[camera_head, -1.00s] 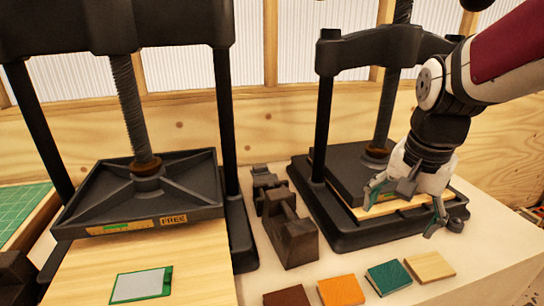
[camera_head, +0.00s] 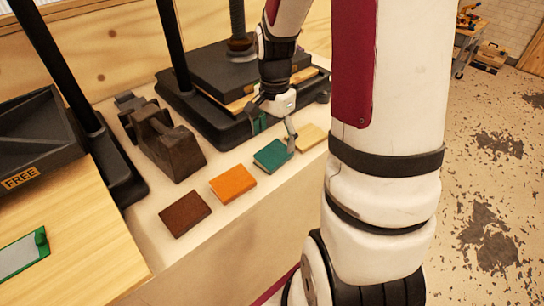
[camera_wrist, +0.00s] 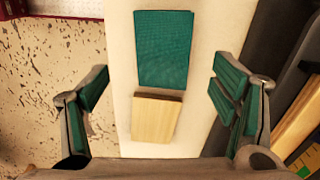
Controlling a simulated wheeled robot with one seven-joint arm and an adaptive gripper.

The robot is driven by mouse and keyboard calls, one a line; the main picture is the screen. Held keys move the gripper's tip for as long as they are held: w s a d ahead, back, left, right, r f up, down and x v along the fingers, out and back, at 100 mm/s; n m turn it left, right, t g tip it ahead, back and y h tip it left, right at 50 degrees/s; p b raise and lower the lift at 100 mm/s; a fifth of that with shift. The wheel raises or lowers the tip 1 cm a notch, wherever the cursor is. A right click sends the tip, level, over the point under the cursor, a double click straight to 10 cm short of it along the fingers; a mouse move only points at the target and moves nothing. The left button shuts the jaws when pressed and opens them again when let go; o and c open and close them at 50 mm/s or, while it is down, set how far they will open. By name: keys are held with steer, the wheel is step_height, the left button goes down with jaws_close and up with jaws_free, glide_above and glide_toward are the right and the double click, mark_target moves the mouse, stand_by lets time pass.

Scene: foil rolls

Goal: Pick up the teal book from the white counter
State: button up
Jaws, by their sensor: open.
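The teal book (camera_head: 273,155) lies flat on the white counter (camera_head: 237,211), in a row between the orange book (camera_head: 233,183) and the light wooden block (camera_head: 311,138). In the wrist view the teal book (camera_wrist: 163,47) is at the top centre, with the wooden block (camera_wrist: 156,116) just below it. My gripper (camera_head: 275,131) is open and empty above the counter, close to the teal book and the wooden block. In the wrist view its two fingers (camera_wrist: 162,95) stand wide apart, on either side of the wooden block. No finger clearly touches the book.
A brown book (camera_head: 185,213) lies left of the orange one. A dark iron block (camera_head: 168,146) stands behind these books. A black press (camera_head: 211,123) stands behind the teal book, and a second press tray (camera_head: 38,143) is at the left. Open floor (camera_head: 487,200) lies to the right.

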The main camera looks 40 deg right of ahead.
mark_target(273, 155)
steer(key=shift+w+f, duration=0.15)
steer(key=shift+f, duration=2.9)
steer(key=c, duration=1.3)
